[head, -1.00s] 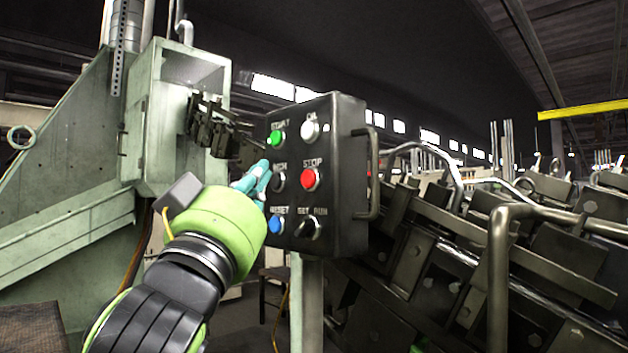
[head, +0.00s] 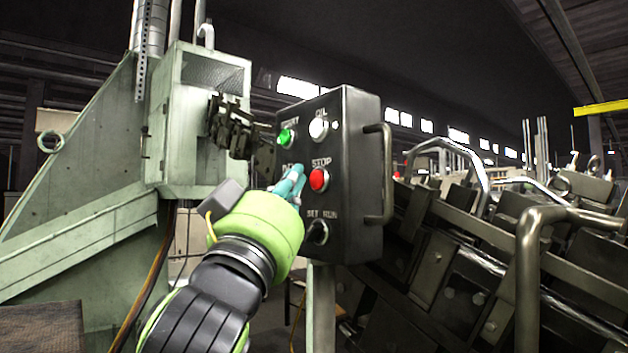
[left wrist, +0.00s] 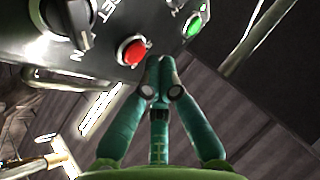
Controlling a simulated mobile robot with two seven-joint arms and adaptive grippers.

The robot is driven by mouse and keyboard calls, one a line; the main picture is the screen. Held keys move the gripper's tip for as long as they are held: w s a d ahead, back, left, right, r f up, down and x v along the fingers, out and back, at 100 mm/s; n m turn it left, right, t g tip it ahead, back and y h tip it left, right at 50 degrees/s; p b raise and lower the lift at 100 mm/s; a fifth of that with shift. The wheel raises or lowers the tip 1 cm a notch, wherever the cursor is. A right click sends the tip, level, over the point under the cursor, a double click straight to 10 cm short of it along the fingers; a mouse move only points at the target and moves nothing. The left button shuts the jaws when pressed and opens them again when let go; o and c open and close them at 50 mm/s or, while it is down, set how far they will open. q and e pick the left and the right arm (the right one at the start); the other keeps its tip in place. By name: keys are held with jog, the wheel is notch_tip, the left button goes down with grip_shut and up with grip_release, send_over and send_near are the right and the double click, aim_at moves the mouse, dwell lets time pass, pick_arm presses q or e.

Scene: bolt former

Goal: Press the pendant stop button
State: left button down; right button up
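The pendant (head: 350,215) is a black box on a post in the middle of the head view. Its red stop button (head: 319,180) sits below the label STOP; in the left wrist view the red button (left wrist: 132,51) is just left of the fingertips. My left gripper (head: 292,178) is in front of the panel, left of the stop button, its teal fingertips together with nothing between them. In the left wrist view its fingers (left wrist: 160,78) meet at the tips. A small gap seems to separate them from the red button. My right gripper is not in view.
A green button (head: 286,138), a white button (head: 318,128) and a black selector knob (head: 317,232) share the panel. A metal handle (head: 386,172) is on its right side. Heavy machinery (head: 470,260) fills the right; a pale green machine (head: 70,235) stands left.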

pick_arm(q)
jog(key=shift+s+d, duration=0.2)
jog(key=shift+s, duration=0.05)
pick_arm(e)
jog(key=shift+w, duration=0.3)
pick_arm(q)
jog(key=shift+w+a, duration=0.15)
jog(key=shift+a, duration=0.05)
jog(key=shift+d, duration=0.25)
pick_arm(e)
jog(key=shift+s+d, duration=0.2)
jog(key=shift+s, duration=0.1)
pick_arm(q)
jog(key=shift+w+d, duration=0.2)
jog(key=shift+w, duration=0.05)
jog(key=shift+w+d, duration=0.25)
jog(key=shift+d, duration=0.1)
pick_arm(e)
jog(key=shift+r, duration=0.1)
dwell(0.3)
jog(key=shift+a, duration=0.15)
pick_arm(q)
jog(key=shift+s+a, duration=0.5)
jog(key=shift+a, duration=0.15)
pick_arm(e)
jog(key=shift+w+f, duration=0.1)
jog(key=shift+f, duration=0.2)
